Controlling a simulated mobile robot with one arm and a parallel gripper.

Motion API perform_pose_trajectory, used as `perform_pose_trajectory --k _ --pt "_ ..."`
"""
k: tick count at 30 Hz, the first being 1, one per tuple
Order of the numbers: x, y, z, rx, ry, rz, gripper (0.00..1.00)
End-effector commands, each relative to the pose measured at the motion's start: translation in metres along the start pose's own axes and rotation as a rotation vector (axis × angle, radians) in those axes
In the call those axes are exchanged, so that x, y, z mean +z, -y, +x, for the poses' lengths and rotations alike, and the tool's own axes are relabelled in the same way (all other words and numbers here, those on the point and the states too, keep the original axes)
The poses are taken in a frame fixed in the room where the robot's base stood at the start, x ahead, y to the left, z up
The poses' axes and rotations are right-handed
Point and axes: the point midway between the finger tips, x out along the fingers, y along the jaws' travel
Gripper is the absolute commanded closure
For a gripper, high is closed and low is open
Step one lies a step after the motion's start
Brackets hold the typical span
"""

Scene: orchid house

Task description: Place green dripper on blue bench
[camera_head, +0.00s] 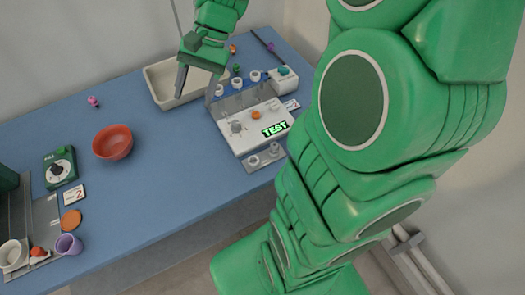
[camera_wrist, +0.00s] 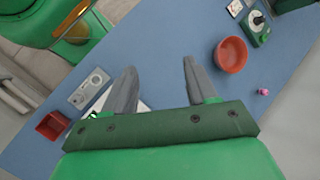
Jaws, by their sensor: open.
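The blue bench (camera_head: 165,160) fills most of the head view and also shows in the wrist view (camera_wrist: 185,110). A small green piece (camera_head: 237,69), which looks like the green dripper, is at the back near the white device, right of my gripper. It is too small to tell exactly what it rests on. I cannot make it out in the wrist view. My gripper (camera_head: 197,88) is open and empty, above the bench by the cream tray. In the wrist view its two fingers (camera_wrist: 159,68) are spread with nothing between them.
A cream tray (camera_head: 158,90) and a white device with a TEST display (camera_head: 250,130) stand near my gripper. A red bowl (camera_head: 113,142), a green timer (camera_head: 60,167), a pink piece (camera_head: 93,101) and a purple cup (camera_head: 68,245) are left. The bench's middle is clear.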

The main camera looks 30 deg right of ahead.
Motion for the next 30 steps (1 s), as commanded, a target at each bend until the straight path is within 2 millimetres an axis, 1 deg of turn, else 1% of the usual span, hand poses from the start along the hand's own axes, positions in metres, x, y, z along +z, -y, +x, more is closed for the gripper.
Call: perform_pose_trajectory --k 1,6,11,15,17,21,24,27,30 --pt "0.012 -0.004 0.001 0.026 -0.015 -0.031 0.43" --pt "0.045 -0.026 0.009 0.121 -0.056 -0.131 0.43" --pt "0.071 -0.049 0.014 0.208 -0.096 -0.220 0.43" --pt "0.092 -0.072 0.018 0.284 -0.127 -0.292 0.43" --pt "0.100 -0.082 0.019 0.314 -0.142 -0.322 0.43" --pt "0.117 -0.109 0.023 0.389 -0.172 -0.387 0.43" --pt "0.126 -0.126 0.023 0.436 -0.194 -0.426 0.43" --pt "0.134 -0.141 0.023 0.475 -0.210 -0.454 0.43" --pt "0.138 -0.150 0.024 0.499 -0.218 -0.473 0.43"
